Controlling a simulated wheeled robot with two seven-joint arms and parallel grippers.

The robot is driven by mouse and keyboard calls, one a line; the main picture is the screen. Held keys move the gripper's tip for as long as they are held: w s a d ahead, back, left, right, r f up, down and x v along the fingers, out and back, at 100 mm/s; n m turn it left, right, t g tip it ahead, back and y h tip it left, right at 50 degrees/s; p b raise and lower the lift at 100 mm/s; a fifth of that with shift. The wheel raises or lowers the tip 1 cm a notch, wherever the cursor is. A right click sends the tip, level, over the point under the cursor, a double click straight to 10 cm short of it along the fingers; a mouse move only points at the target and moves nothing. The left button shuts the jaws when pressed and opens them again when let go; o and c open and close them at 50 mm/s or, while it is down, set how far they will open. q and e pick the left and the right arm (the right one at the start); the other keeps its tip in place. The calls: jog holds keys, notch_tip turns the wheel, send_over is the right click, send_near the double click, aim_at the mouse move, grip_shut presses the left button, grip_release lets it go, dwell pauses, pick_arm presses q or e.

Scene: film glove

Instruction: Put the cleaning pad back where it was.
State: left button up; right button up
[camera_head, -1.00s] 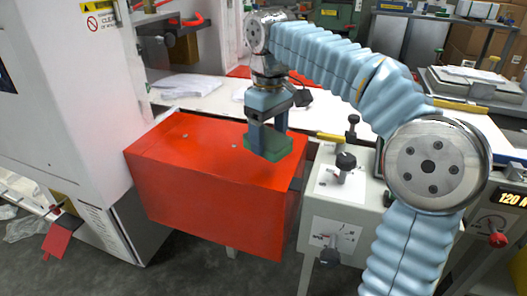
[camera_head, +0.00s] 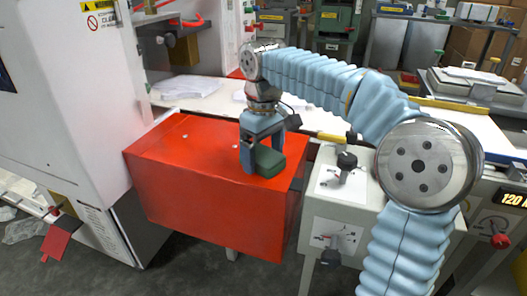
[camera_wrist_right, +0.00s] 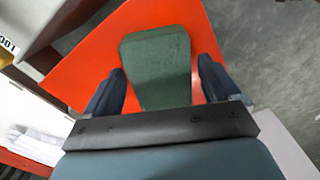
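The green cleaning pad (camera_head: 269,161) lies on the top of the red box (camera_head: 190,150), near its right edge. My right gripper (camera_head: 262,160) is low over the box with its fingers on either side of the pad. In the right wrist view the pad (camera_wrist_right: 157,62) reaches out between the two fingers (camera_wrist_right: 158,88). Orange-red surface shows between the pad and the right finger, and the left finger is very close to the pad. The fingers look spread wider than the pad. My left gripper is not in view.
A white machine (camera_head: 75,120) stands left of the red box. A grey control panel with a black knob (camera_head: 347,161) is close to its right. A white table with papers (camera_head: 190,86) lies behind. The left part of the box top is clear.

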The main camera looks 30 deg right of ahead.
aim_at(264, 155)
notch_tip(264, 155, up, 12)
jog(key=p, duration=0.3)
jog(key=shift+r, duration=0.15)
dwell(0.4)
